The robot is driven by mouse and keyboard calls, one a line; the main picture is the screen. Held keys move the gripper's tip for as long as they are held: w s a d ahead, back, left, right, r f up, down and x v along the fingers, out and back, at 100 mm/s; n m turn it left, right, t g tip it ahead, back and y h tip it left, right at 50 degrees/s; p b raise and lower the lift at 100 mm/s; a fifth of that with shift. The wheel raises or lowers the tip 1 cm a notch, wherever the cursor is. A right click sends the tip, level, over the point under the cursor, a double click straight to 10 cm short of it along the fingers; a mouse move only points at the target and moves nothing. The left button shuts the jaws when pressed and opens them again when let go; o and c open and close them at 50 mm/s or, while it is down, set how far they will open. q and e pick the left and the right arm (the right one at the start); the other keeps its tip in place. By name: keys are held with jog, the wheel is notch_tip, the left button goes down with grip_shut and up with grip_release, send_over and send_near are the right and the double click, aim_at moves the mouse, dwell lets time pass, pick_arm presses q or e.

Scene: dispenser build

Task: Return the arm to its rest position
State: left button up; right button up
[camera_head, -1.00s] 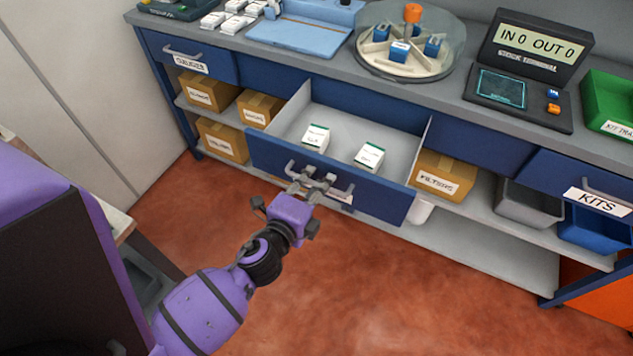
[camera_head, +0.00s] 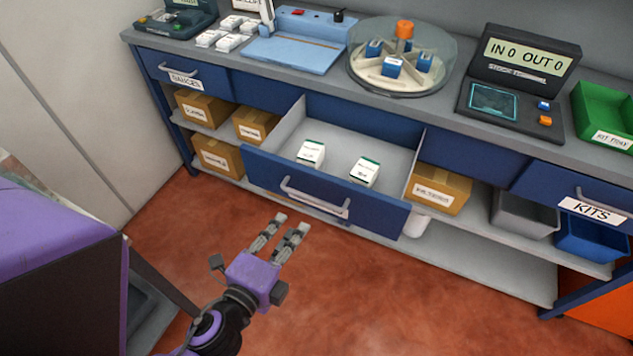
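My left gripper (camera_head: 290,223) is in front of the open drawer (camera_head: 265,180), over the red floor, apart from the drawer handle (camera_head: 314,200). Its two fingers are parallel with a gap between them, and nothing is between them. The purple gripper body and black wrist come in from the lower left. The drawer is pulled out and holds two white boxes with green tops, a left one (camera_head: 310,155) and a right one (camera_head: 363,172). My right gripper is not in view.
A grey counter (camera_head: 425,107) above carries a round clear-walled carousel (camera_head: 360,78), a blue device (camera_head: 292,50), a display unit (camera_head: 522,65) and a green tray (camera_head: 606,110). Cardboard boxes (camera_head: 440,190) sit on the shelf below. The floor (camera_head: 400,295) in front is clear.

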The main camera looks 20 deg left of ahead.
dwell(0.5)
pick_arm(q)
jog(key=s+f+n+g+p, duration=0.6)
jog(key=s+f+n, duration=0.7)
jog(key=s+n, duration=0.4)
jog(key=shift+s+d+f+n+g, duration=0.2)
jog(key=shift+s+d+n+g, duration=0.15)
jog(key=shift+n+g, duration=0.15)
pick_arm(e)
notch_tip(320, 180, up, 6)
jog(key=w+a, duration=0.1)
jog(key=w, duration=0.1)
pick_arm(q)
jog(key=shift+w, duration=0.1)
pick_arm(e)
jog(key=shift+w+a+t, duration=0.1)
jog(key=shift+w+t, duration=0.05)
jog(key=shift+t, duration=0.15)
pick_arm(q)
jog(key=shift+w, duration=0.1)
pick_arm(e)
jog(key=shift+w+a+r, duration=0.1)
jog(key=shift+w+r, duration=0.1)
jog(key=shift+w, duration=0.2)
pick_arm(q)
jog(key=shift+w+r, duration=0.15)
jog(key=shift+w, duration=0.05)
